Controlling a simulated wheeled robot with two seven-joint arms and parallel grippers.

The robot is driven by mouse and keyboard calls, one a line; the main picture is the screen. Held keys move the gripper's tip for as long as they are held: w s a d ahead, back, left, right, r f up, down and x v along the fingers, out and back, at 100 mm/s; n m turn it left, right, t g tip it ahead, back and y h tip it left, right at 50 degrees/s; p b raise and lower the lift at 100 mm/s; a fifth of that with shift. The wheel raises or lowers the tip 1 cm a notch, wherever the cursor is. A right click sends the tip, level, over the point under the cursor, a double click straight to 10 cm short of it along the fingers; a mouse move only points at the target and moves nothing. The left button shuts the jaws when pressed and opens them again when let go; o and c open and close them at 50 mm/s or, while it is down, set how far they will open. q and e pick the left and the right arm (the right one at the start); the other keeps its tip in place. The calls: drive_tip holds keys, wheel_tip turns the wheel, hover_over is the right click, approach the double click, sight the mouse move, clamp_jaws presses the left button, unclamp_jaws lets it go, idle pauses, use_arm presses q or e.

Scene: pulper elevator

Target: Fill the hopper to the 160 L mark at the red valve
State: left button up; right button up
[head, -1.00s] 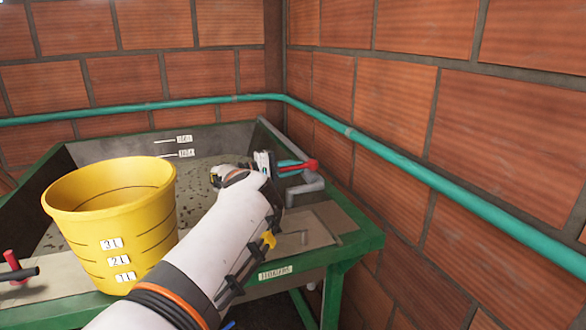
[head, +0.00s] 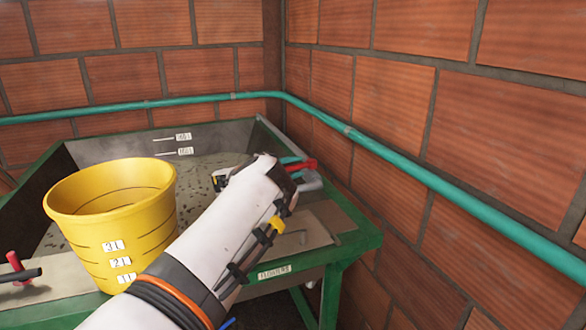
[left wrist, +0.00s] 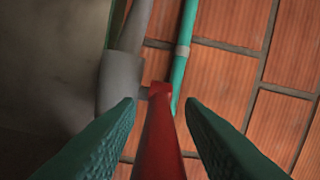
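The red valve handle (head: 304,165) sits at the hopper's right back edge, by a grey pipe. In the left wrist view the red handle (left wrist: 160,135) lies between the two green fingers of my left gripper (left wrist: 160,104). The fingers are apart, one on each side, with gaps showing. In the head view my left gripper (head: 288,166) is partly hidden by my wrist. The hopper (head: 110,148) has a dark inner wall with two marked labels, the upper mark (head: 183,137) and the lower mark (head: 185,151); their figures are blurred. Murky liquid with dark bits (head: 200,178) stands just below the lower mark.
A yellow bucket (head: 120,225) with litre marks stands at the hopper's front left. Another red handle (head: 15,262) is at the far left edge. A green pipe (head: 400,160) runs along the brick walls. The green frame (head: 345,250) borders the hopper on the right.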

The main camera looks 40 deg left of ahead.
use_arm(q)
drive_tip(key=shift+s+a, duration=0.2)
drive_tip(key=shift+s, duration=0.25)
drive_tip(key=b+v, duration=0.3)
drive_tip(key=v, duration=0.8)
